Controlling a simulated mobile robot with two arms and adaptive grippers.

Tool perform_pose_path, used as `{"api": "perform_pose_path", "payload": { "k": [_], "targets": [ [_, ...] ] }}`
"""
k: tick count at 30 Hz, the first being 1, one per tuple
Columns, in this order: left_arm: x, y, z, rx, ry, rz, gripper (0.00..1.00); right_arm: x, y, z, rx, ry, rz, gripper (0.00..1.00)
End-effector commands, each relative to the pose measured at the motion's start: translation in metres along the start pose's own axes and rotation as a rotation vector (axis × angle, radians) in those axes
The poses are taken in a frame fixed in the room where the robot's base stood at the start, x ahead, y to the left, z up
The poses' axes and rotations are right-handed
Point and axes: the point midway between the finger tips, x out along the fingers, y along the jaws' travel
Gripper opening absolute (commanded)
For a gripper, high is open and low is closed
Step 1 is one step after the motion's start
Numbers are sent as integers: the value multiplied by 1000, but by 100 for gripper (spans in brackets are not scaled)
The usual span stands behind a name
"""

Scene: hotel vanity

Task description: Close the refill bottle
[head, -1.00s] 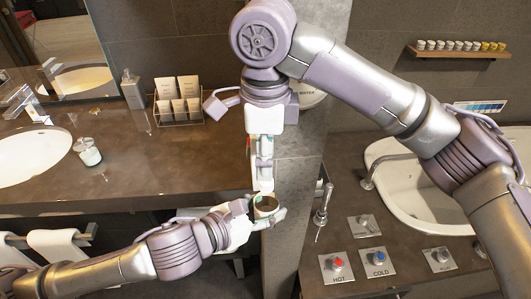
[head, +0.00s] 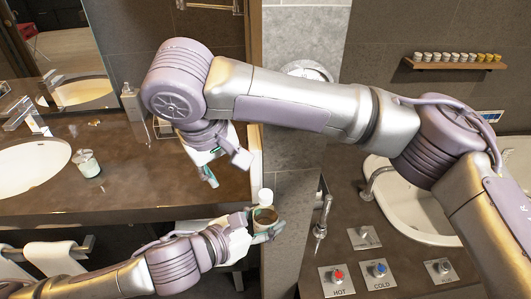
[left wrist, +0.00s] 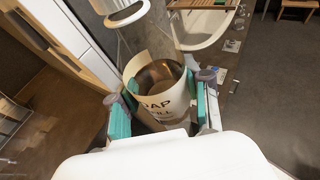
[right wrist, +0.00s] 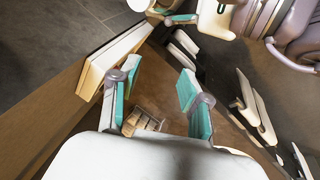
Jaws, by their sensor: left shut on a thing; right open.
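My left gripper (head: 266,232) is shut around the refill bottle (head: 265,216), a small round vessel with a brownish face, held off the counter's front edge. A white, cap-like piece (head: 265,197) shows just above the bottle; I cannot tell whether it is seated or only resting there. In the left wrist view the bottle (left wrist: 165,98) has a pale wall with dark lettering, a brown inside, and teal finger pads on both sides. My right gripper (head: 226,170) is open and apart from the bottle, up and to the left of it. In the right wrist view its fingers (right wrist: 157,82) hold nothing.
A glass jar (head: 88,163) stands on the left counter (head: 130,200) beside a sink (head: 30,165). A dispenser bottle (head: 131,98) stands at the back. A second sink (head: 415,205), a tap and labelled knobs are on the right. Towels (head: 55,257) hang below the left counter.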

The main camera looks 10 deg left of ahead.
Motion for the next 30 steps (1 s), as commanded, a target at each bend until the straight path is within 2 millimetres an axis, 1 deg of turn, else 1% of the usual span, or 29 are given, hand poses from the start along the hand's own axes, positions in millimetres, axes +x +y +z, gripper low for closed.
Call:
{"api": "perform_pose_path", "payload": {
  "k": [1, 6, 17, 23, 30],
  "targets": [
    [0, 0, 1, 0, -1, 0, 0, 0, -2, -2, -116, 11, 13, 46],
    [0, 0, 1, 0, -1, 0, 0, 0, -5, -6, -515, 23, 35, 46],
    [0, 0, 1, 0, -1, 0, 0, -2, 7, 0, -1321, 3, -25, 46],
    [0, 0, 1, 0, -1, 0, 0, -8, 20, 8, -1753, 18, -107, 46],
    [0, 0, 1, 0, -2, 0, 0, -22, 44, 24, -2245, 102, -252, 46]
  ]
}}
